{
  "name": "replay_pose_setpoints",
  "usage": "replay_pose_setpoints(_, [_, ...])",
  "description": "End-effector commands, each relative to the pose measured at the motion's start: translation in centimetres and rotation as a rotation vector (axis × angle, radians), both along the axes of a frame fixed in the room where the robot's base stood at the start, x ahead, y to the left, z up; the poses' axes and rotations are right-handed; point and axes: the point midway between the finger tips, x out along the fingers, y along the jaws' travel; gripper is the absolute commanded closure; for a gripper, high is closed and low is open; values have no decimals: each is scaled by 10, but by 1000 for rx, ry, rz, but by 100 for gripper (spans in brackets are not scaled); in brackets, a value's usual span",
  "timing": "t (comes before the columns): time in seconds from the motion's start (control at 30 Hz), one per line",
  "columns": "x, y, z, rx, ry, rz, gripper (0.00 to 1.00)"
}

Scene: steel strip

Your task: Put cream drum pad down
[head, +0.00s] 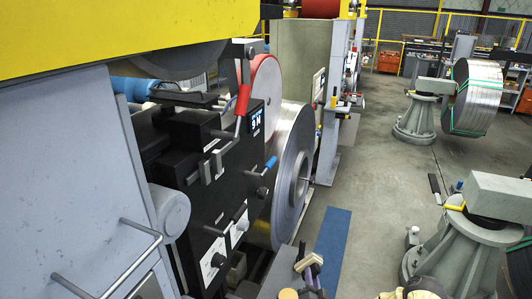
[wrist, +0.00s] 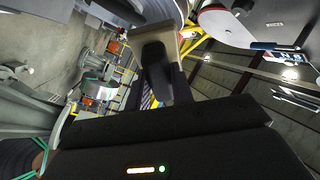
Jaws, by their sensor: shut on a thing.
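The cream drum pad (head: 308,262) is a small pale block at the bottom centre of the head view. My gripper (head: 316,268) is shut on it and holds it in front of the machine, to the right of the large steel coil. In the wrist view the pad (wrist: 166,34) shows as a tan piece around a dark finger of my gripper (wrist: 157,65). The fingers hide part of the pad. I cannot tell from these frames whether it touches any surface.
A black machine panel (head: 205,170) with levers and the steel coil (head: 291,180) stand close on the left. A blue mat (head: 332,232) lies on the floor. A grey pedestal (head: 468,240) stands at right, and a strapped coil (head: 474,97) farther back. Open floor lies between.

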Motion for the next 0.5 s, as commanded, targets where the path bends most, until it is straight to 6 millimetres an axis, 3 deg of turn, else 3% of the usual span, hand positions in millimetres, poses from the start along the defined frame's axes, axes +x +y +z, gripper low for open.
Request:
replay_pose_setpoints(0.4, [0,0,-6,0,0,0,100])
replay_pose_setpoints(0.5, [-10,-1,-11,-1,4,1,100])
